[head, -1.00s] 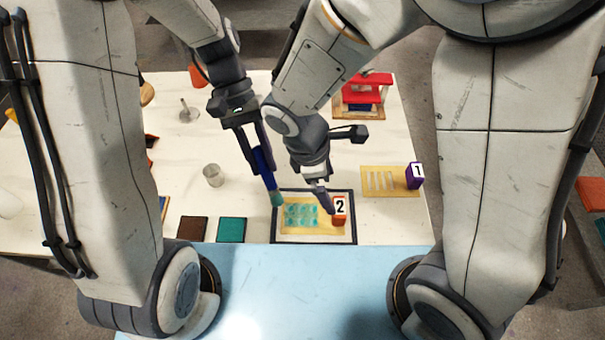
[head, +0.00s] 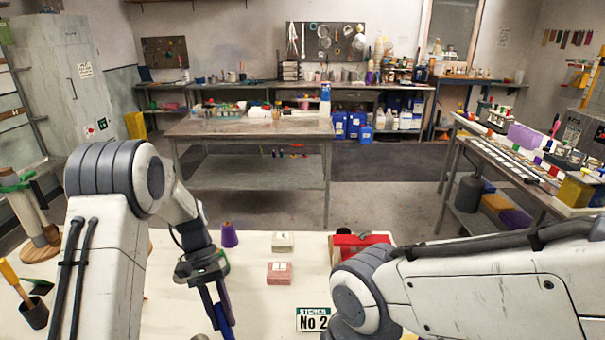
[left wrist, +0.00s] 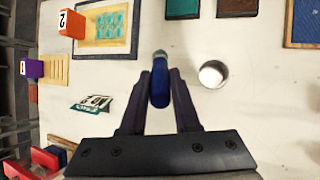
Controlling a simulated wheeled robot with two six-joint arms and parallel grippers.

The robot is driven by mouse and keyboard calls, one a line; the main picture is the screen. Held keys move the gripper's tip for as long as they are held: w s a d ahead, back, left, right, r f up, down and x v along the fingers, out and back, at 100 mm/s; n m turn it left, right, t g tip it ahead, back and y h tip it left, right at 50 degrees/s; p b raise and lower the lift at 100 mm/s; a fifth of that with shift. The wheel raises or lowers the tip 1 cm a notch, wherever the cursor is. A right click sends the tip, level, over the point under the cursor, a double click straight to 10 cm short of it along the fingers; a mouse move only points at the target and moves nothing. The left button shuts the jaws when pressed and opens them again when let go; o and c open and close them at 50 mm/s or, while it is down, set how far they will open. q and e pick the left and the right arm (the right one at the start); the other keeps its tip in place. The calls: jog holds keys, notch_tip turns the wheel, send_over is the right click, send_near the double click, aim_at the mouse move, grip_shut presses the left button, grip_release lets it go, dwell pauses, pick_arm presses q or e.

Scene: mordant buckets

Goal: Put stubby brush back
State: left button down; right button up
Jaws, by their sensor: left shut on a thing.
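My left gripper (head: 222,322) is shut on the stubby brush (head: 228,333), which has a blue handle. In the left wrist view the brush (left wrist: 160,84) sticks out between the fingers of the gripper (left wrist: 160,96), above the white table. Its tip points away from me. A round, pale cup (left wrist: 213,74) stands just right of the brush in that view, apart from it. My right arm crosses the lower right of the head view, but its gripper is not visible.
In the left wrist view lie a teal-patterned stencil sheet (left wrist: 108,22), an orange number 2 block (left wrist: 71,23) and a stencil card (left wrist: 92,103). A dark brush holder (head: 34,313) is at left.

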pick_arm(q)
jog(key=shift+w+a+f, duration=0.15)
jog(key=shift+a+f, duration=0.05)
jog(key=shift+a, duration=0.05)
jog(key=shift+r, duration=0.1)
jog(key=s+d+r+n+t+y+p, duration=0.25)
jog(key=s+d+r+t+p, duration=0.2)
jog(key=r+p, duration=0.75)
jog(key=w+a+f+t+y+b, duration=0.1)
jog(key=w+a+f+b, duration=0.1)
jog(key=a+f+b, duration=0.4)
jog(key=a+f, duration=0.4)
jog(key=f, duration=0.3)
jog(key=shift+f, duration=0.2)
jog(key=shift+m, duration=0.25)
jog(key=shift+f, duration=0.1)
